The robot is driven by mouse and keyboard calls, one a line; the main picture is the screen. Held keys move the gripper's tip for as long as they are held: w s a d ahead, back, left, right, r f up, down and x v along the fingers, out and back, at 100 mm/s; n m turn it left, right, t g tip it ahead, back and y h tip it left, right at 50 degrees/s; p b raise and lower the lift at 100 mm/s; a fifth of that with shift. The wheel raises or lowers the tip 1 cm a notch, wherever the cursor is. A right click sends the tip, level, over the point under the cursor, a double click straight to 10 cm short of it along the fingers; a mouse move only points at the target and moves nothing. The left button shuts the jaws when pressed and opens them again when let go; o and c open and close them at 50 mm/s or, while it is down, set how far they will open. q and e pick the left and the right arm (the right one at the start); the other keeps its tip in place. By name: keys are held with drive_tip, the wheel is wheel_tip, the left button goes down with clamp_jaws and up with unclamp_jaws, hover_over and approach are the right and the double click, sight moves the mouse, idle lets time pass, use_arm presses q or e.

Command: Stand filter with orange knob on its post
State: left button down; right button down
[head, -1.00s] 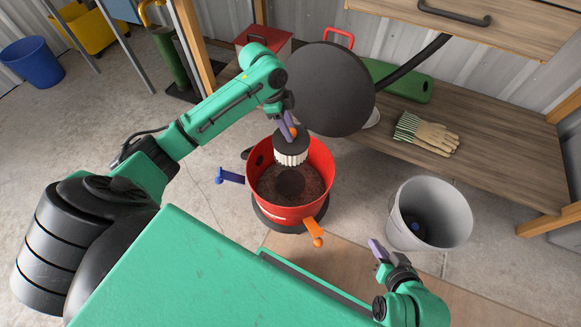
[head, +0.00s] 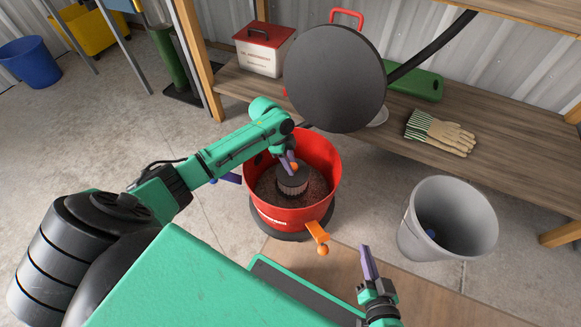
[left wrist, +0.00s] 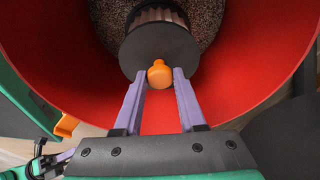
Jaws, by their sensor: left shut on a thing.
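The filter (head: 292,184) has a dark round cap, a pleated side and an orange knob (head: 294,166) on top. It stands roughly upright inside the red canister (head: 268,213), low over the dirty floor. My left gripper (head: 288,162) reaches in from above, shut on the knob. In the left wrist view the knob (left wrist: 159,76) sits between the purple fingertips, with the filter (left wrist: 158,42) beyond. The post is hidden under the filter; I cannot tell whether the filter rests on it. My right gripper (head: 368,264) hangs at the lower right, apart from everything; its opening is unclear.
A dark round lid (head: 335,79) with a red handle stands behind the canister. An orange latch (head: 318,233) juts from the canister's front. A grey bucket (head: 447,222) stands to the right. Gloves (head: 440,132) and a red-lidded box (head: 264,50) lie on the wooden shelf.

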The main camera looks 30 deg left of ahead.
use_arm(q)
drive_tip(key=shift+c, duration=2.4)
unclamp_jaws()
use_arm(e)
drive_tip(key=shift+r, duration=0.1)
use_arm(q)
drive_tip(key=p+v, duration=0.6)
drive_tip(key=v, duration=0.6)
use_arm(e)
wheel_tip(320, 180, up, 6)
drive_tip(key=g, duration=0.1)
drive_tip(key=shift+r+n, duration=0.25)
drive_tip(key=shift+n, duration=0.15)
